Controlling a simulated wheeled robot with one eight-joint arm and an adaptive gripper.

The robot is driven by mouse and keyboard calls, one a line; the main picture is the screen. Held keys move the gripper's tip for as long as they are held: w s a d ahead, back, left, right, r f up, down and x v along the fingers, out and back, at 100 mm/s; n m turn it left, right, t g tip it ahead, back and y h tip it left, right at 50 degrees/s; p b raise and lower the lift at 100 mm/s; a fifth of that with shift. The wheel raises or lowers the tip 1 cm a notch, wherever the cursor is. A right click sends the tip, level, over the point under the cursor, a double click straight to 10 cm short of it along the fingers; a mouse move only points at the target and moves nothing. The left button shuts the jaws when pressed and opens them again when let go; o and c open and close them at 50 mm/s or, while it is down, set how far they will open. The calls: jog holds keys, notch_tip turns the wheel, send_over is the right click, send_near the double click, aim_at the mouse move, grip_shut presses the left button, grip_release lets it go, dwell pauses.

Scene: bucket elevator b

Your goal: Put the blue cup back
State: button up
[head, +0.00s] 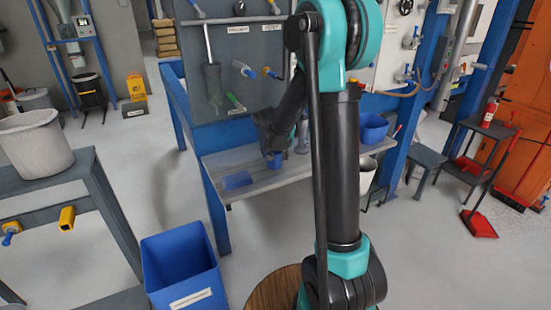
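My gripper (272,142) hangs over the grey bench at the blue frame, its fingers small and dark. A small blue cup-like piece (274,160) shows right at the fingertips; I cannot tell whether it is held or stands on the bench. A flat-looking blue patch or piece (237,180) lies on the bench to the left of the gripper. Whether the fingers are open or shut is too small to see.
The bench (268,180) also bears a blue bin (373,128) at the right. A tool board (235,70) rises behind it. A large blue bin (183,268) stands on the floor in front. A grey bucket (36,145) sits on a table at the left.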

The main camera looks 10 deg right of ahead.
jog(key=shift+f, duration=0.45)
jog(key=o, duration=1.3)
jog(key=shift+f, duration=0.1)
jog(key=shift+c, duration=0.2)
jog(key=v, duration=1.2)
jog(key=s+d+f+n, duration=0.1)
jog(key=s+f, duration=0.2)
jog(key=s, duration=0.6)
jog(key=s+d+f+n+y, duration=0.1)
jog(key=s+f, duration=0.3)
jog(key=s, duration=0.4)
jog(key=s+d+f+n+g+y, duration=0.1)
jog(key=s+d+f+n, duration=0.1)
jog(key=s, duration=0.7)
notch_tip(320, 180, down, 2)
jog(key=shift+s+d+f+n, duration=0.2)
jog(key=shift+s+d+n, duration=0.15)
jog(key=shift+d, duration=0.4)
